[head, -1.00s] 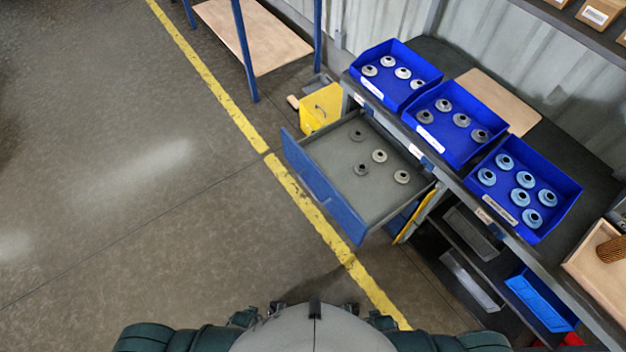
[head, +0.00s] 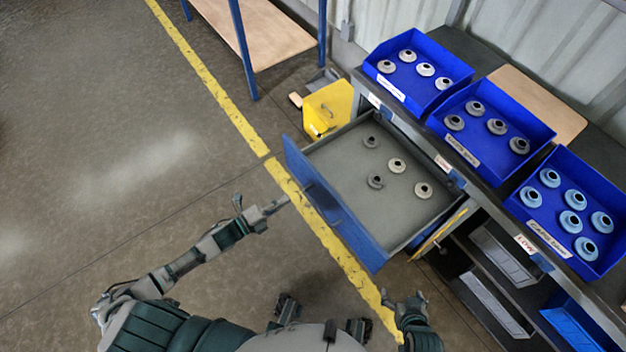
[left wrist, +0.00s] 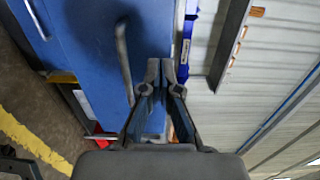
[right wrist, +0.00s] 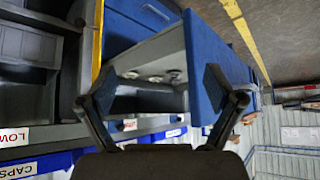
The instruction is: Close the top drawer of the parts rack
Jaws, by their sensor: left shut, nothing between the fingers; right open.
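The top drawer (head: 405,215) of the parts rack is pulled out, with several grey ring-shaped parts lying in it. Its blue front (head: 335,205) faces the left and carries a dark bar handle, seen close in the left wrist view (left wrist: 124,60). My left gripper (head: 283,203) is shut and empty, a little in front of the drawer front and apart from it in the head view. My right gripper (head: 405,298) is open and empty near the drawer's near corner. The right wrist view shows the drawer's side (right wrist: 150,60) and blue front (right wrist: 203,65) beyond the open fingers.
Blue bins (head: 418,75) with several parts stand on the rack's top (head: 480,185). A yellow box (head: 328,107) stands beyond the drawer. Lower shelves (head: 500,260) lie to its right. Floor left of the yellow line (head: 225,105) is clear.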

